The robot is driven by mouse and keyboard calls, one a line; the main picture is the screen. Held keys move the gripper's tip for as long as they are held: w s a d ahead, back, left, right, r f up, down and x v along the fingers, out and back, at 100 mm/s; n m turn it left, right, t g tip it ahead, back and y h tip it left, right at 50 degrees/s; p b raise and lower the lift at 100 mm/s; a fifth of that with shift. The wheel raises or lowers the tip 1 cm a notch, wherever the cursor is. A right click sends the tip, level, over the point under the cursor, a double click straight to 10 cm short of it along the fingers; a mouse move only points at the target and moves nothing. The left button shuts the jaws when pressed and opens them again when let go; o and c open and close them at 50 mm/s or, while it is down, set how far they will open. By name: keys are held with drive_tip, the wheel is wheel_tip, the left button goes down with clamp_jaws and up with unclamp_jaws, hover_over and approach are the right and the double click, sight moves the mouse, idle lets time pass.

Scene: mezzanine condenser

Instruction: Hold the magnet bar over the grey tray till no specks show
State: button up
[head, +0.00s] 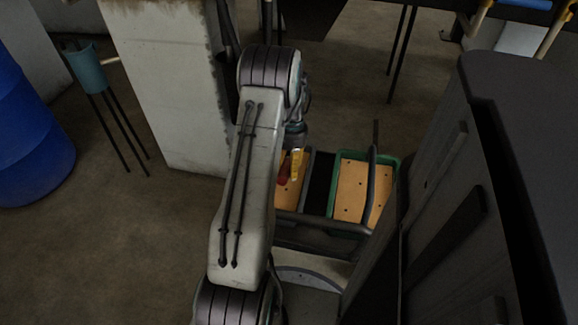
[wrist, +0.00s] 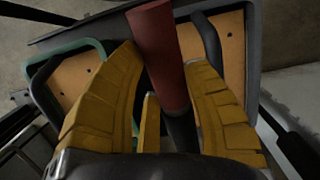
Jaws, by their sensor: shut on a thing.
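My gripper (head: 296,161) reaches down over the left of two trays. In the wrist view its yellow fingers (wrist: 163,58) are shut around the magnet bar, a red cylinder (wrist: 157,40) with a black lower part. The bar's red part also shows in the head view (head: 283,173). The grey tray (head: 307,188) has an orange-tan floor, partly hidden by my arm. A part of that floor shows at the right in the wrist view (wrist: 232,55). A dark speck or two seem visible on it, but the fingers and bar hide much. I cannot tell the bar's exact height above it.
A green-rimmed tray (head: 338,158) with several dark specks stands to the right on the same dark cart (head: 320,234). A concrete pillar (head: 165,90) rises behind left, with a blue barrel (head: 30,140) and a teal pot on thin legs (head: 88,70) further left.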

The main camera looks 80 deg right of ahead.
wheel_tip(320, 180, down, 14)
drive_tip(key=b, duration=0.9)
drive_tip(key=shift+b, duration=0.35)
drive_tip(key=shift+r, duration=0.1)
idle(0.5)
